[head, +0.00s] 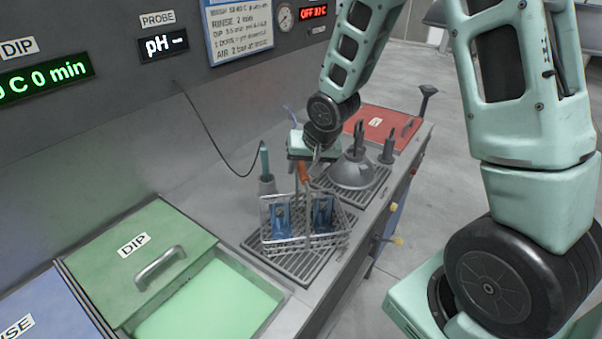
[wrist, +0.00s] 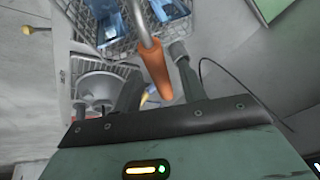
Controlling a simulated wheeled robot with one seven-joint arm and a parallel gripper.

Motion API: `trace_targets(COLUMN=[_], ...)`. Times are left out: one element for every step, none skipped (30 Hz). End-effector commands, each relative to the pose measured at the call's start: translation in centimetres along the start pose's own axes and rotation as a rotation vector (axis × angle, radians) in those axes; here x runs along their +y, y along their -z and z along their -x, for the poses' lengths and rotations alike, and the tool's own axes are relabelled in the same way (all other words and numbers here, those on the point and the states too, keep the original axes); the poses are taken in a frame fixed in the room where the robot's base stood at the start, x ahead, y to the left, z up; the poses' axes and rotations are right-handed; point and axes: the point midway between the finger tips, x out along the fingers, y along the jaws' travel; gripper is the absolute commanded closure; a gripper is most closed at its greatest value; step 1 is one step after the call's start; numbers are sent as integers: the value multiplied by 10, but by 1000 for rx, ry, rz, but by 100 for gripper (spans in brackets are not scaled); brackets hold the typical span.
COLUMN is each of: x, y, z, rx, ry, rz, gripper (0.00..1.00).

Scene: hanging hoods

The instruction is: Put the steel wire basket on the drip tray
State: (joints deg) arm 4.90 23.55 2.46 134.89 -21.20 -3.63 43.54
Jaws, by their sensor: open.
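The steel wire basket (head: 330,240) holds blue pieces and stands upright over the near slatted drip tray (head: 268,254); it looks seated on the slats. Its hooked handle rises to an orange grip (head: 303,173). My gripper (head: 302,160) is open, close by the top of the grip. In the wrist view the orange grip (wrist: 157,72) shows between the two spread fingers of my gripper (wrist: 155,80), with no visible clamping. The basket (wrist: 110,42) shows beyond it. The exact gap between fingers and grip cannot be told.
A grey dome-shaped piece (head: 351,172) stands on the farther slatted tray. A probe in a holder (head: 266,172) with a black cable is at left of the basket. An open green dip tank (head: 215,303), its lid (head: 140,258) and a red lid (head: 376,128) line the counter.

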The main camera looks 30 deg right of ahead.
Motion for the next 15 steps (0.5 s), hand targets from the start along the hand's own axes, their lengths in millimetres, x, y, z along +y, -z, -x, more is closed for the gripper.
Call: trace_targets(x=[0, 0, 1, 0, 0, 0, 0, 1, 1, 0, 0, 0, 0, 0, 0], y=[3, 2, 2, 3, 3, 3, 2, 2, 2, 2, 2, 2, 2, 1, 1], z=[14, 20, 28, 35, 41, 49, 54, 59, 65, 69, 72, 76, 78, 80, 81], rx=[6, 6, 5, 6, 5, 5, 5, 4, 2, 2, 2, 2, 2, 1, 0], ry=[2, 2, 0, 1, 1, 0, 0, -1, -1, 0, 0, 0, 0, -1, -1], rz=[-4, -4, -3, -3, -4, -4, -3, -2, -3, -3, -3, -3, -2, -2, -1], gripper=[59, 59, 59, 59, 59, 59, 59, 59, 59, 59, 59, 59, 59, 59, 59])
